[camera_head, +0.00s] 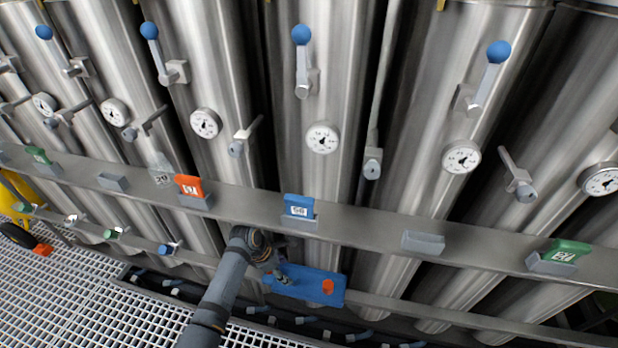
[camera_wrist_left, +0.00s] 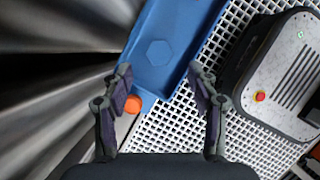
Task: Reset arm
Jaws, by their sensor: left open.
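My left arm comes up from the bottom middle of the head view. Its left gripper (camera_head: 279,274) is at the left end of a blue tray (camera_head: 312,291), below the grey rail. The head view does not clearly show whether they touch. In the left wrist view my left gripper (camera_wrist_left: 160,78) has its two fingers spread apart with nothing gripped between them. The blue tray (camera_wrist_left: 160,50) shows beyond the fingers. An orange piece (camera_wrist_left: 133,104) shows beside the left finger; it also shows at the tray in the head view (camera_head: 328,287). My right gripper is not visible.
Steel vessels (camera_head: 325,90) with gauges and blue-knobbed levers stand behind a grey rail (camera_head: 370,224). The rail bears an orange tag (camera_head: 189,185), a blue tag (camera_head: 298,206), a green tag (camera_head: 566,251) and others. Metal grating (camera_head: 80,300) lies open at lower left.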

